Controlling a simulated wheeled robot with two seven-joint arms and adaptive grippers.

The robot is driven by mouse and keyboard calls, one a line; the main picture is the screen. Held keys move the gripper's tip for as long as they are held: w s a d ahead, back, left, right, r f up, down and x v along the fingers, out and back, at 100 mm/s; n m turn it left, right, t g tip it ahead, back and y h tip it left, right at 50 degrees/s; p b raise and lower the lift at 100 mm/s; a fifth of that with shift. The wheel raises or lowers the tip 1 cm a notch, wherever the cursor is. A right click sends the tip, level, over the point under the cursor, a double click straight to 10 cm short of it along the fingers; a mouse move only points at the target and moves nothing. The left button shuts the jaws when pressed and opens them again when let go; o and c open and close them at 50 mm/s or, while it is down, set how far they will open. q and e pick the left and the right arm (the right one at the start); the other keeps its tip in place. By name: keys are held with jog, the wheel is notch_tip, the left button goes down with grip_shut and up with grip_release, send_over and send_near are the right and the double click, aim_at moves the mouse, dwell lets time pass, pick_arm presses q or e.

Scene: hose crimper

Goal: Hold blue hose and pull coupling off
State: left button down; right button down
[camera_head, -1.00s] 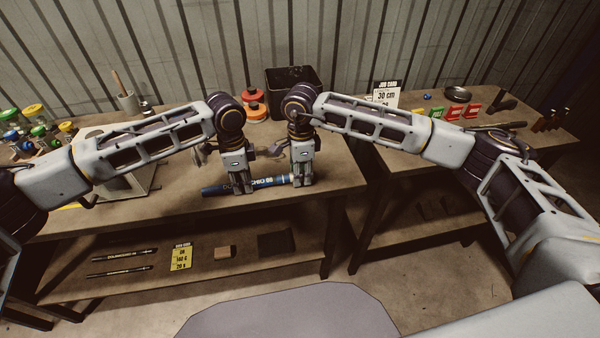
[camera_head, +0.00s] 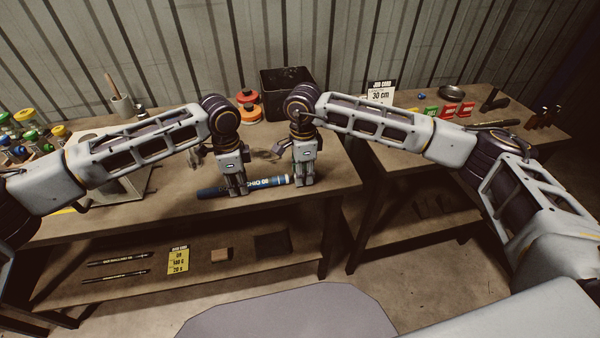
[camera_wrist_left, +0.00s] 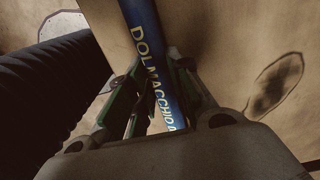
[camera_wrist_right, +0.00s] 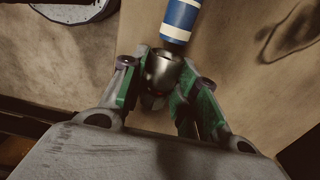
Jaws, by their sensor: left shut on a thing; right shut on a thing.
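The blue hose (camera_head: 212,191) with printed lettering lies across the front of the left workbench; its right end has white bands. My left gripper (camera_head: 238,189) is shut around the hose near its middle. The left wrist view shows the lettered hose (camera_wrist_left: 145,35) running between the fingers (camera_wrist_left: 158,95). My right gripper (camera_head: 304,181) is just beyond the hose's right end, shut on a shiny metal coupling (camera_wrist_right: 163,68). In the right wrist view the banded hose end (camera_wrist_right: 180,20) is right at the coupling's mouth; I cannot tell whether any of it is still inside.
A black bin (camera_head: 285,90) and orange-red reels (camera_head: 248,103) stand behind the grippers. A job card (camera_head: 380,92) reading 30 cm stands on the right bench. The lower shelf holds a yellow card (camera_head: 178,260) and small blocks. A gap separates the benches.

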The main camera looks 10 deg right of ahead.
jog(key=shift+d, duration=0.3)
jog(key=shift+d, duration=0.35)
jog(key=shift+d, duration=0.1)
jog(key=shift+r, duration=0.1)
jog(key=shift+r, duration=2.45)
pick_arm(q)
jog(key=c, duration=1.2)
grip_release()
jog(key=shift+r, duration=0.15)
